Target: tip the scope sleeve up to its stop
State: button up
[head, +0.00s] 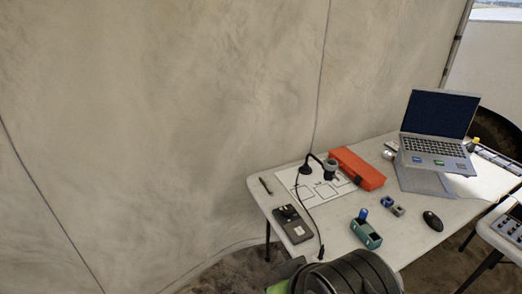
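A small dark scope on a bent stand (314,155) stands on the white sheet at the table's back left. Its grey cylindrical head, which looks like the sleeve (330,169), hangs at the right end of the stand, over the sheet. At this size I cannot tell the sleeve's exact tilt or see a stop. My gripper is not in view.
A thin cable crosses the front left.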

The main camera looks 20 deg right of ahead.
aim_at(328, 175)
jog(key=i+z, duration=0.25)
jog(key=i, duration=0.2)
jog(key=i+j+z, duration=0.25)
jog(key=i, duration=0.2)
jog(key=l, duration=0.1)
